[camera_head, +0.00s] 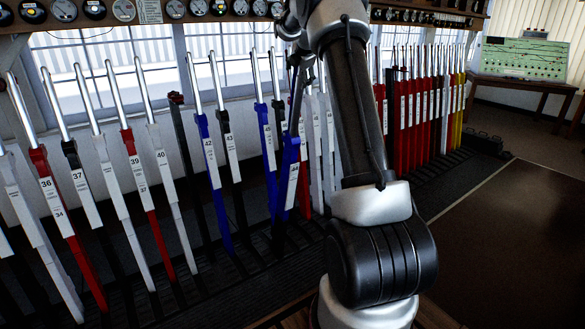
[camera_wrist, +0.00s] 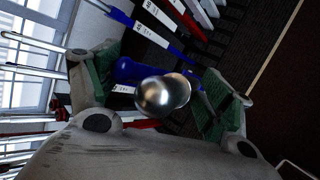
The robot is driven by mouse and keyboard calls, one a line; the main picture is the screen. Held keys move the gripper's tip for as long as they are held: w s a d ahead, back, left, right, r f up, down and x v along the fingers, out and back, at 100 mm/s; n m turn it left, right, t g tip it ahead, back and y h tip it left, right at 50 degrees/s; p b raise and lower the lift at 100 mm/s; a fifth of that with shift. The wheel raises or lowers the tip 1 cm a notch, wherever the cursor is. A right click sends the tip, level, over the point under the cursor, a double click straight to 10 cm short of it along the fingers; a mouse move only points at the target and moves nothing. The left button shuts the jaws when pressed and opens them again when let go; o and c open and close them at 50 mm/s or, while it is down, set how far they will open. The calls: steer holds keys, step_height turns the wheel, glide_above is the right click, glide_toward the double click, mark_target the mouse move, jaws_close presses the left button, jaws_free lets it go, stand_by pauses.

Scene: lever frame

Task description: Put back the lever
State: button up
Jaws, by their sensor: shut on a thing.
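A blue lever (camera_head: 291,160) with a white label stands out of line with its neighbours in the head view, tilted towards my side. Its upper end runs up beside my arm. In the wrist view, the shiny rounded metal end of a lever (camera_wrist: 155,95) lies between the green-padded fingers of my gripper (camera_wrist: 160,90), with blue lever body behind it. My gripper is shut on this lever. The exact contact of the pads is partly hidden. In the head view my gripper is dark and mostly hidden at the top, beside the upper arm.
A close row of levers flanks it: another blue lever (camera_head: 265,130) to the left, white ones to the right, and red ones (camera_head: 405,125) farther along. Lever 40 (camera_head: 165,165) is white. Gauges hang above. Open floor (camera_head: 510,220) lies at the right.

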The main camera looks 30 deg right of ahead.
steer(key=shift+a+r, duration=0.1)
steer(key=shift+r, duration=0.1)
steer(key=c, duration=0.9)
steer(key=shift+r, duration=0.1)
steer(key=o, duration=0.8)
steer(key=shift+w, duration=0.1)
steer(key=c, duration=1)
jaws_close()
steer(key=shift+w, duration=0.1)
